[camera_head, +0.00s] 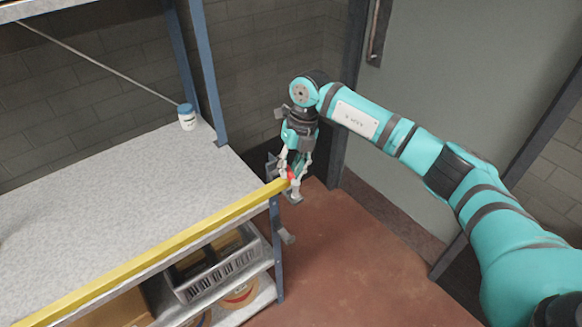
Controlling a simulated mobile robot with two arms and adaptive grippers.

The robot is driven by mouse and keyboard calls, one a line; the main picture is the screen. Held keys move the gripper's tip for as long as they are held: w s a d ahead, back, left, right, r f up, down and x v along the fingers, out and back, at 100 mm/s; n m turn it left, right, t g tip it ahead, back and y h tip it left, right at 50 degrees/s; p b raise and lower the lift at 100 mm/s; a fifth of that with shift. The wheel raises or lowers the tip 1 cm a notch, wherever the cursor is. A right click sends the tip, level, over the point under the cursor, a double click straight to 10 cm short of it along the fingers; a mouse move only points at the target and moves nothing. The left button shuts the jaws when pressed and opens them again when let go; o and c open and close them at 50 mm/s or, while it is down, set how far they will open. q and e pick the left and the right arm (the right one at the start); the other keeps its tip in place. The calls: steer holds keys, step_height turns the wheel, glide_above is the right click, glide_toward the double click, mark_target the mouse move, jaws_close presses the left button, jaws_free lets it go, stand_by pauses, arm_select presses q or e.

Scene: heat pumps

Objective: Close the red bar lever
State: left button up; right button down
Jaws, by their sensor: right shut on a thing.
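A small red piece (291,174), which looks like part of the red bar lever, shows at the far right end of the shelf's yellow front bar. My right gripper (289,179) points down there and is shut on the red piece. The fingers cover most of it, so its full shape and angle cannot be told. The right arm reaches in from the lower right. My left gripper is not in view.
The yellow bar (150,252) runs along the front of a grey shelf (110,205). A white jar with a blue lid (187,118) stands at the back. Blue posts (208,75) hold the shelf. A grey crate (215,277) sits below. Reddish floor (345,265) is clear at right.

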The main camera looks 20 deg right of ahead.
steer(key=shift+a+f+b, duration=0.1)
steer(key=shift+b, duration=0.35)
steer(key=shift+a+f+n+b, duration=0.15)
steer(key=shift+a+n+b, duration=0.15)
steer(key=shift+n+b, duration=0.85)
steer(key=shift+a+r+n+g+b, duration=0.2)
steer(key=shift+n+g+b, duration=0.1)
steer(key=shift+n+b, duration=0.15)
steer(key=shift+r, duration=0.1)
steer(key=c, duration=1.2)
jaws_free()
steer(key=v, duration=1.2)
